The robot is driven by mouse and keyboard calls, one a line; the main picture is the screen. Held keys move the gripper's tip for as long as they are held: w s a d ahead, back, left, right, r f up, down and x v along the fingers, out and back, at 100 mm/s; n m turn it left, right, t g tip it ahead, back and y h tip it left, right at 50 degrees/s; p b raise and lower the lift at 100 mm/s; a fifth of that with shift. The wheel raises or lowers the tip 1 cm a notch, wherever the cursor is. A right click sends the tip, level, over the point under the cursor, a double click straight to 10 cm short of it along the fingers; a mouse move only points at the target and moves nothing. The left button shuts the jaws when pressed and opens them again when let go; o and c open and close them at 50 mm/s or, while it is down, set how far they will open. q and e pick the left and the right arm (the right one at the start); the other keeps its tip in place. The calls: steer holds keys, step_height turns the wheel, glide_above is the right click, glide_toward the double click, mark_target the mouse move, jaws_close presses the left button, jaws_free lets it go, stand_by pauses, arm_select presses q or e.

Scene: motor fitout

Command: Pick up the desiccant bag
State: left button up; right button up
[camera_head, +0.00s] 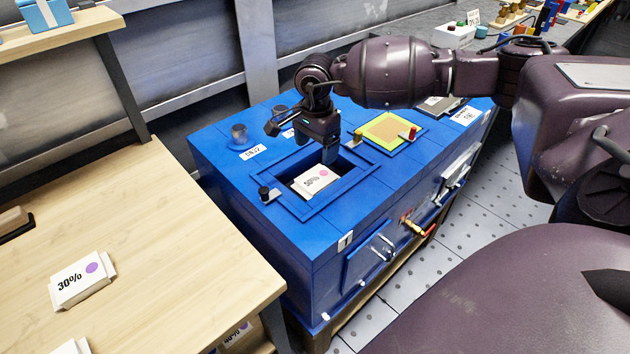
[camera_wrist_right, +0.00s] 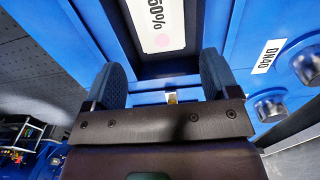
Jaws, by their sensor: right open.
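A white desiccant bag (camera_head: 314,182) marked 50% with a pink dot lies in the square opening of the blue cabinet (camera_head: 225,185). The same bag shows in the right wrist view (camera_wrist_right: 160,12), ahead of the fingertips. My right gripper (camera_head: 329,152) points down at the opening, over its back part. In the wrist view my right gripper (camera_wrist_right: 161,72) has its two fingers wide apart, with nothing between them. Another white bag (camera_head: 80,281), marked 30% with a purple dot, lies on the wooden table. My left gripper is not in view.
A black knob (camera_head: 264,193) stands at the opening's left corner. A yellow-green panel (camera_head: 388,131) with a red knob is to the right of the opening. Grey round fittings (camera_head: 239,133) stand behind it. The wooden table (camera_head: 170,255) is at the left.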

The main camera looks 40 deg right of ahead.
glide_above(314, 179)
steer(key=f, duration=0.4)
steer(key=shift+d+f+b, duration=0.1)
steer(key=shift+d+b, duration=0.15)
steer(key=shift+b, duration=0.05)
steer(key=shift+f, duration=0.7)
steer(key=f, duration=0.3)
steer(key=f+b, duration=0.1)
steer(key=shift+s+a+f, duration=0.1)
steer(key=shift+a+f, duration=0.15)
steer(key=shift+f, duration=0.1)
steer(key=shift+r, duration=0.1)
steer(key=c, duration=0.6)
steer(key=shift+c, duration=0.2)
